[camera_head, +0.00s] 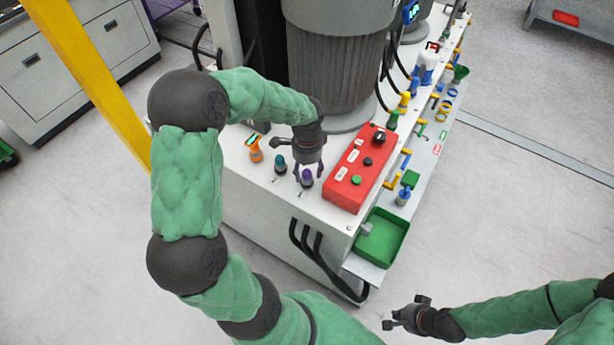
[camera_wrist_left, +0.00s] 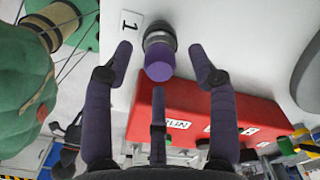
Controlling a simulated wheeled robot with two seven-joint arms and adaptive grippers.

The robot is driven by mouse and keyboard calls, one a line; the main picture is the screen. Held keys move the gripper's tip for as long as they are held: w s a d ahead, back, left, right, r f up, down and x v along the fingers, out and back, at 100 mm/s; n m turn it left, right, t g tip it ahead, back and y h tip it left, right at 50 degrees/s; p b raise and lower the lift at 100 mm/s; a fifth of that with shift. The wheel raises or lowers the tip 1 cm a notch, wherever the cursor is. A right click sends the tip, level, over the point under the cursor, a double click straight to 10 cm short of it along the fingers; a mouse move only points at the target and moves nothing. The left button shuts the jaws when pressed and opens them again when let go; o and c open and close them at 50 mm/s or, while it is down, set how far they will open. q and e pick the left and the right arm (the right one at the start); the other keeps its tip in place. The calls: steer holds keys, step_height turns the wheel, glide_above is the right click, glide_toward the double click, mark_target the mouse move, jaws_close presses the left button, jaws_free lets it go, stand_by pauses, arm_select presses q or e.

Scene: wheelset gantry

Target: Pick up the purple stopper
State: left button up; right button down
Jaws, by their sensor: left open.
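The purple stopper (camera_head: 307,178) stands on the white top of the gantry base, left of the red control box. In the left wrist view the purple stopper (camera_wrist_left: 159,62) sits in a dark and silver collar beside a label reading 1. My left gripper (camera_head: 309,170) points down just above it. In the left wrist view the fingers of my left gripper (camera_wrist_left: 160,56) are spread on both sides of the stopper, with a gap to it, and a third finger is below. It holds nothing. My right gripper (camera_head: 397,318) is low over the floor, too small to read.
The red control box (camera_head: 357,172) with buttons stands close to the right. A teal-topped stopper (camera_head: 281,163) and an orange bottle (camera_head: 256,150) stand to the left. The large grey cylinder (camera_head: 335,65) rises behind. A green tray (camera_head: 381,238) hangs at the lower right.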

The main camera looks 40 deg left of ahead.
mark_target(307, 171)
arm_select(q)
steer(key=shift+f, duration=0.2)
steer(key=c, duration=1)
steer(key=shift+c, duration=0.2)
steer(key=shift+r+p, duration=0.35)
steer(key=shift+r, duration=0.25)
step_height(307, 171, up, 2)
steer(key=shift+r+p, duration=0.2)
steer(key=shift+p, duration=0.35)
steer(key=s+d+r+p, duration=0.1)
steer(key=s+d+r, duration=0.2)
steer(key=d, duration=0.3)
steer(key=s+d+r+p, duration=0.2)
steer(key=d+r, duration=0.4)
steer(key=shift+s+d+r+p, duration=0.2)
steer(key=shift+s+d+p, duration=0.1)
steer(key=shift+s+d, duration=0.1)
